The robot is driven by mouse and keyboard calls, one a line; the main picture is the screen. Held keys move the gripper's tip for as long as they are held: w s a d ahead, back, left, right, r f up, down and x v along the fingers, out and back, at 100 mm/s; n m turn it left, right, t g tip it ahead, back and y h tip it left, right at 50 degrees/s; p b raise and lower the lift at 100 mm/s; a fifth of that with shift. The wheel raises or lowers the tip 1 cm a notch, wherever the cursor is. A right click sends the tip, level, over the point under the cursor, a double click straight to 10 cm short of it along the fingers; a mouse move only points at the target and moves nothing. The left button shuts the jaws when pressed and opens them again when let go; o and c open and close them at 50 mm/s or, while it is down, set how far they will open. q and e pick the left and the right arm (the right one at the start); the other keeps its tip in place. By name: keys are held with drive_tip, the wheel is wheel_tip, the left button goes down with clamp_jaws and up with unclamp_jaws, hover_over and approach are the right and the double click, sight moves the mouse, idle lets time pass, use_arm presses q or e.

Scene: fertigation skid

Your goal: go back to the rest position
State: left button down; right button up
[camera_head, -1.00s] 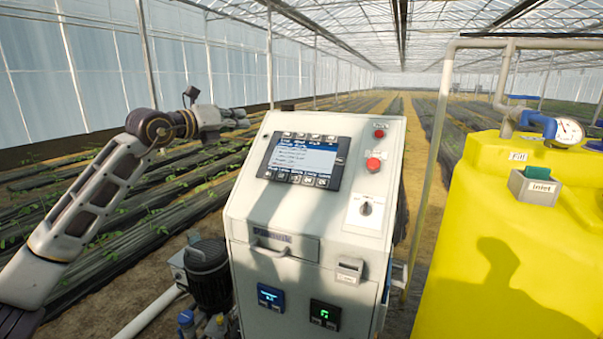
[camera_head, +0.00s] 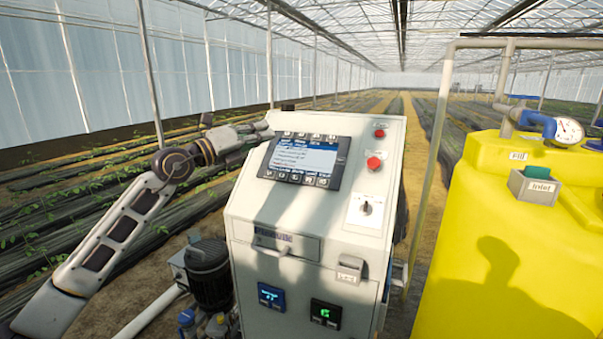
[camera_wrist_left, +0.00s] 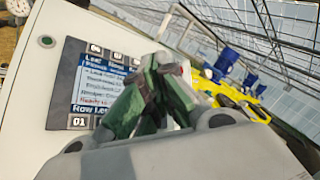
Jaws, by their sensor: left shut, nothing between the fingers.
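My left arm comes in from the left in the head view, with its left gripper (camera_head: 262,130) at the upper left edge of the control cabinet (camera_head: 325,215), close to the screen (camera_head: 304,160). In the left wrist view the shut fingers (camera_wrist_left: 150,90) show with nothing between them, in front of the lit screen (camera_wrist_left: 98,80). I cannot tell whether the fingertips touch the cabinet. My right gripper is not in view.
The cabinet has a red button (camera_head: 374,163) and a rotary switch (camera_head: 367,208). A yellow tank (camera_head: 500,250) with a gauge (camera_head: 569,131) and a grey bin (camera_head: 534,187) stands at the right. A dark pump (camera_head: 207,275) stands at lower left. Plant rows lie behind.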

use_arm(q)
drive_tip(key=s+a+f+n+t+y, duration=0.1)
drive_tip(key=s+a+f+n+y, duration=0.4)
drive_tip(key=f+n, duration=0.65)
drive_tip(key=s+a+f+n+t+y, duration=0.1)
drive_tip(key=s+a+f+n+y, duration=0.2)
drive_tip(key=a+f+n+y, duration=0.6)
drive_tip(key=s+a+f+n+y, duration=0.1)
drive_tip(key=s+f+n+y, duration=0.3)
drive_tip(key=f+n, duration=0.95)
drive_tip(key=s+d+f+g+h, duration=0.3)
drive_tip(key=s+f+g, duration=0.9)
drive_tip(key=s+f, duration=1.45)
drive_tip(key=f, duration=1.3)
drive_tip(key=s+f, duration=0.2)
drive_tip(key=f, duration=1.3)
drive_tip(key=s+a+f+g, duration=0.1)
drive_tip(key=s+a+f, duration=0.1)
drive_tip(key=s+f, duration=0.8)
drive_tip(key=s+a+f+g, duration=0.1)
drive_tip(key=s+a+f, duration=0.2)
drive_tip(key=s+f, duration=0.7)
drive_tip(key=shift+s+a+f, duration=0.25)
drive_tip(key=shift+s+a, duration=0.1)
drive_tip(key=shift+s, duration=0.85)
